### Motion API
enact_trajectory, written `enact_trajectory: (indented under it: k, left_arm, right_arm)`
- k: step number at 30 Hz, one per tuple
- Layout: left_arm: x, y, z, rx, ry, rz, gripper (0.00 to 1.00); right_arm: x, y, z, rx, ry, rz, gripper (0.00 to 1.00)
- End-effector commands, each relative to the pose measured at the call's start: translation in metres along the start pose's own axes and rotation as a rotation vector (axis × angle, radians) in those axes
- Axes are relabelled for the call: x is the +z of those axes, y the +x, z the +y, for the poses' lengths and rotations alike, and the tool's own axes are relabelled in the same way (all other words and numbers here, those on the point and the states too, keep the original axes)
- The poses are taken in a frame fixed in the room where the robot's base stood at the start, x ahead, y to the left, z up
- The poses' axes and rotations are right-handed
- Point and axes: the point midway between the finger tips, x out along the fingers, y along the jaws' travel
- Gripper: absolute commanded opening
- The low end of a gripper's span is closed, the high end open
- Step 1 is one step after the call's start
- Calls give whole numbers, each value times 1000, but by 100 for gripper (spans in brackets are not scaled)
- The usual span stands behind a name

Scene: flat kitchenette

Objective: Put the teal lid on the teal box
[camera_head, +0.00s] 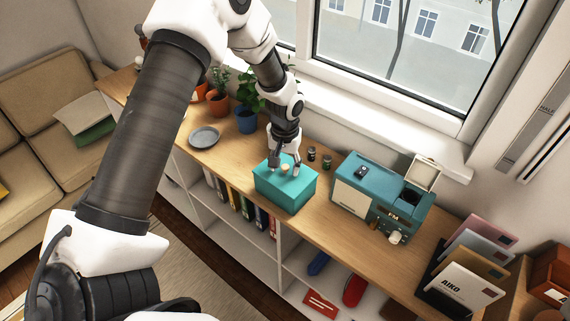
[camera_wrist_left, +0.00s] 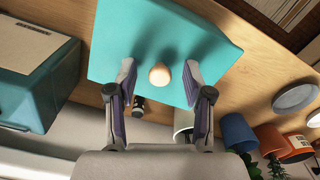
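The teal box (camera_head: 279,198) stands on the wooden top of the low shelf unit. The teal lid (camera_head: 303,182) appears to lie level on top of it, roughly lined up with its edges; I cannot tell how snugly it sits. The lid's pale round knob (camera_head: 285,168) also shows in the left wrist view (camera_wrist_left: 159,76). My left gripper (camera_head: 284,168) is just above the lid, with its fingers open on either side of the knob. In the left wrist view, gaps show between the knob and both fingers (camera_wrist_left: 159,83). My right gripper is not in view.
A teal appliance (camera_head: 350,199) with an open hatch stands to the right of the box. Two small dark jars (camera_head: 312,153) are behind the box. A grey plate (camera_head: 204,137) and potted plants, including a blue pot (camera_head: 246,121), are to the left. A letter rack (camera_head: 445,293) stands farther right.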

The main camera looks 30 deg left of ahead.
Motion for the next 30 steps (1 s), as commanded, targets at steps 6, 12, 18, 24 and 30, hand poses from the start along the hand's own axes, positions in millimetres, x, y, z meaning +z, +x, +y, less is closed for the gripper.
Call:
enact_trajectory:
  k: [6,12,18,24,30]
  left_arm:
    - [-1,-10,0,1,0,3,51]
    - [-2,-54,0,2,0,6,51]
    - [-1,-102,0,1,-1,3,51]
    - [0,-120,0,0,0,0,51]
    - [0,-120,0,0,0,0,51]
  right_arm:
    - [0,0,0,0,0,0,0]
    - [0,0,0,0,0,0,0]
    - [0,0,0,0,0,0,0]
    - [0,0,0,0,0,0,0]
    - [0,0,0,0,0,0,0]
